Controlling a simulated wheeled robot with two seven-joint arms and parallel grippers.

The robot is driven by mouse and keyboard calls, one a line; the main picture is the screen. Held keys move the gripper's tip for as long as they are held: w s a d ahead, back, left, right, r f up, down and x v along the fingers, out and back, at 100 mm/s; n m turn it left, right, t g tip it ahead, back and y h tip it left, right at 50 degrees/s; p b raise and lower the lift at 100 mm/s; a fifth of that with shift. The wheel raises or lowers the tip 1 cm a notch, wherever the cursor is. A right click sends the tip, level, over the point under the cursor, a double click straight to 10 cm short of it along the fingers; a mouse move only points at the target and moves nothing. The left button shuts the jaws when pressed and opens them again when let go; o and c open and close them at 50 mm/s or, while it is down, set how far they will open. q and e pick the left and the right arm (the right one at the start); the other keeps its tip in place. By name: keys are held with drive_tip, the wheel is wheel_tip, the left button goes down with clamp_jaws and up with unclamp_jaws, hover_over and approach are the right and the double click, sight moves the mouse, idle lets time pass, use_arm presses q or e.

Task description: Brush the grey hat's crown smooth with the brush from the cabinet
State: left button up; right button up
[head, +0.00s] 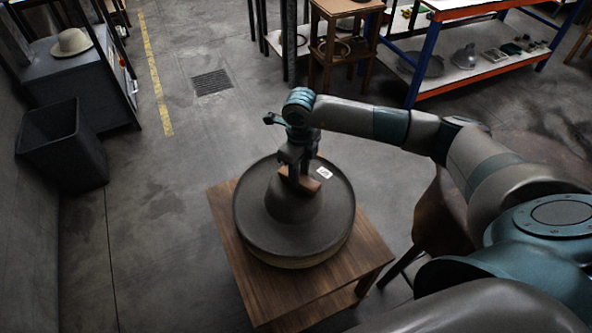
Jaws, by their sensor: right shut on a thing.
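The grey hat (264,222) sits with its wide round brim on a wooden stand, crown upward. A small white label lies on the brim near its back right edge. My right gripper (298,172) is above the crown, shut on the brush (306,183), a brown wooden block. The brush is at the top of the crown and seems to touch it; its underside is hidden. The far side of the crown is partly covered by my gripper. My left gripper is not in view, and neither is a cabinet that I can make out clearly.
The wooden table (235,262) under the hat has bare top at its front. A black bin (62,150) stands at the left, near a dark bench with a pale hat (71,42). Shelving with an orange edge (497,78) stands at the back right. The floor left of the table is clear.

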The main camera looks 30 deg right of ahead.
drive_tip(key=shift+f, duration=0.1)
idle(0.4)
drive_tip(key=shift+w+a+b, duration=0.3)
drive_tip(key=shift+w+b, duration=0.2)
drive_tip(key=shift+w, duration=0.05)
drive_tip(key=shift+w+a+b, duration=0.35)
drive_tip(key=shift+w+b, duration=0.1)
drive_tip(key=shift+w, duration=0.2)
drive_tip(key=shift+w+a+b, duration=0.3)
drive_tip(key=shift+w+b, duration=0.1)
drive_tip(key=shift+w, duration=0.25)
drive_tip(key=shift+s, duration=0.1)
drive_tip(key=shift+s+d+p, duration=0.15)
drive_tip(key=shift+s+d, duration=0.2)
drive_tip(key=shift+s, duration=0.3)
drive_tip(key=shift+s+d+p, duration=0.1)
drive_tip(key=shift+s+d, duration=0.2)
drive_tip(key=shift+s, duration=0.3)
drive_tip(key=shift+s+d+p, duration=0.15)
drive_tip(key=shift+s+d, duration=0.2)
drive_tip(key=shift+s, duration=0.3)
drive_tip(key=shift+w, duration=0.15)
drive_tip(key=shift+w+a+b, duration=0.55)
drive_tip(key=shift+w+b, duration=0.1)
drive_tip(key=shift+w, duration=0.3)
drive_tip(key=shift+w+a+b, duration=0.5)
drive_tip(key=shift+w+b, duration=0.1)
drive_tip(key=shift+w, duration=0.3)
drive_tip(key=shift+s+d, duration=0.1)
